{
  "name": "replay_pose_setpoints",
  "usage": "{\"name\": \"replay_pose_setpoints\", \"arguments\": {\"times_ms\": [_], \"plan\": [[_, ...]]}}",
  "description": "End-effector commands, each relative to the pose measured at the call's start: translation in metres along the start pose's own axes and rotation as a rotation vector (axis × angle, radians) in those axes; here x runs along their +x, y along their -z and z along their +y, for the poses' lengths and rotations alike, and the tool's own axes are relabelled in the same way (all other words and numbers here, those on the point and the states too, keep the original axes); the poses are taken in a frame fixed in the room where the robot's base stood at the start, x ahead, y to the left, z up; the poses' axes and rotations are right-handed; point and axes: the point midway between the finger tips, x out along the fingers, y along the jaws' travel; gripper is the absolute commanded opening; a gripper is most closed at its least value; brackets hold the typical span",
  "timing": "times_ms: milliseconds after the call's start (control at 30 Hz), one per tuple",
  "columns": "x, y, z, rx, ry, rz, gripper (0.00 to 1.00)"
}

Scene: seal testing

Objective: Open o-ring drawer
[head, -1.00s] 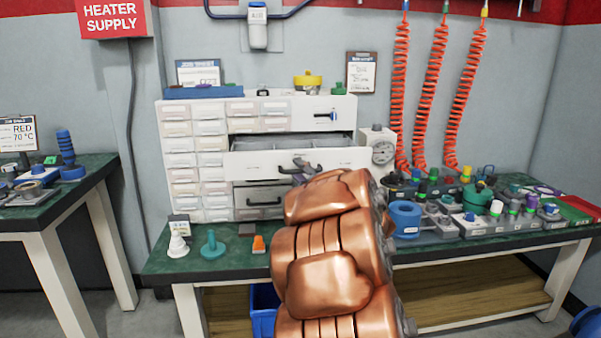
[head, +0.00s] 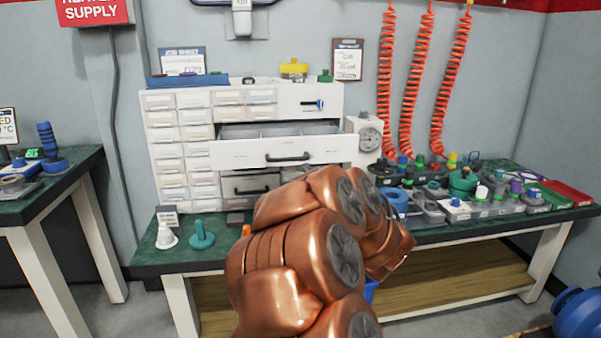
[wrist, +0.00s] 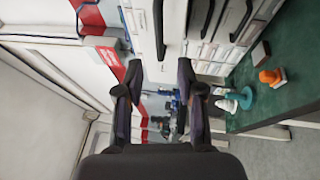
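The white cabinet (head: 180,98) stands on the green-topped bench. Its wide middle drawer (head: 235,157) is pulled out, with grey compartments showing inside; I cannot read which drawer is labelled for o-rings. The dark bar handle (head: 288,157) on its front is free. In the head view my gripper is hidden behind my copper arm. In the wrist view my gripper (wrist: 160,73) has its two dark fingers apart with nothing between them. A white drawer front with a dark handle (wrist: 158,28) lies just beyond the fingertips there, apart from them.
A closed wide drawer (head: 315,100) is above and a grey-fronted one (head: 250,187) below. A dial gauge (head: 369,138) stands right of the cabinet. A white cone (head: 165,235) and a teal peg (head: 201,236) stand at the bench front. Fittings crowd the bench's right side.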

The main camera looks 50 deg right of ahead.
Motion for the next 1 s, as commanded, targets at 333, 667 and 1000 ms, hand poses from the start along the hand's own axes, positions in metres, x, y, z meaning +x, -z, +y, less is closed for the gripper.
{"name": "replay_pose_setpoints", "arguments": {"times_ms": [333, 667, 1000], "plan": [[-0.018, 0.0, 0.001, 0.001, -0.002, -0.001, 0.38], [-0.019, 0.001, 0.0, 0.0, -0.001, 0.001, 0.38], [-0.018, 0.001, 0.002, 0.002, 0.001, -0.001, 0.38]]}}
